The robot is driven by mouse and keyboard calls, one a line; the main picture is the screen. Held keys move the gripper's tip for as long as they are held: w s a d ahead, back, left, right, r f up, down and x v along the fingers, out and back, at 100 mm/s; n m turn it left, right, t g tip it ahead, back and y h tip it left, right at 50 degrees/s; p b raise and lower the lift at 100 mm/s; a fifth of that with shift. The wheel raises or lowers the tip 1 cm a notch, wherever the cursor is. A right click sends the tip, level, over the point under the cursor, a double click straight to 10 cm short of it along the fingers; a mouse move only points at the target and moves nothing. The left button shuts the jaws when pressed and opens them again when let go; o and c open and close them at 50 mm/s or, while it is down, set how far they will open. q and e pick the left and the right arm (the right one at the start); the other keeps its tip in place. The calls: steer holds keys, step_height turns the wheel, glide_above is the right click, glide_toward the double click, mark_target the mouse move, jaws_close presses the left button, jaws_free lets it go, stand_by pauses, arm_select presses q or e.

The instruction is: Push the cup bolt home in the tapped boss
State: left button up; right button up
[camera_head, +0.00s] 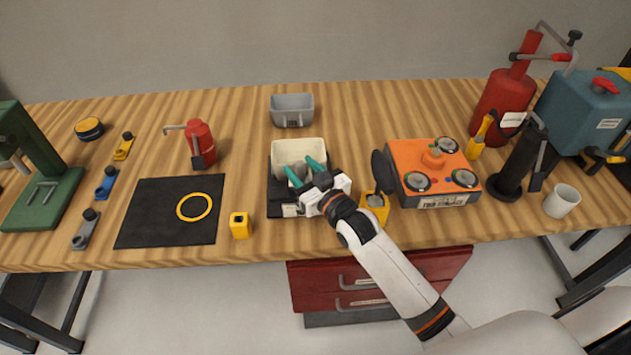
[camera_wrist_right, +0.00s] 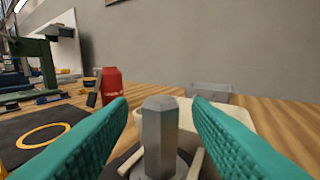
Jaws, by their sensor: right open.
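The cup bolt (camera_wrist_right: 160,125), a grey hexagonal piece, stands upright between my right gripper's teal fingers in the right wrist view. A gap shows between it and each finger. A round grey flange surrounds its foot; I cannot tell how deep it sits, and the tapped boss is not clearly visible. The bolt is at a cream bucket (camera_head: 299,147), which rests in a dark fixture (camera_head: 279,194) at mid-bench. My right gripper (camera_head: 305,170) is open over the bucket, and its fingers also show in the right wrist view (camera_wrist_right: 160,130). My left gripper is not in view.
A grey bin (camera_head: 292,109) stands behind the bucket. A black mat (camera_head: 150,228) with a yellow ring and a yellow block (camera_head: 239,225) lie to the left. An orange-topped box (camera_head: 432,170) and a yellow holder (camera_head: 376,207) are close on the right.

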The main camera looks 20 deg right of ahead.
steer(key=b+v, duration=0.1)
steer(key=v, duration=1)
steer(key=shift+s, duration=0.1)
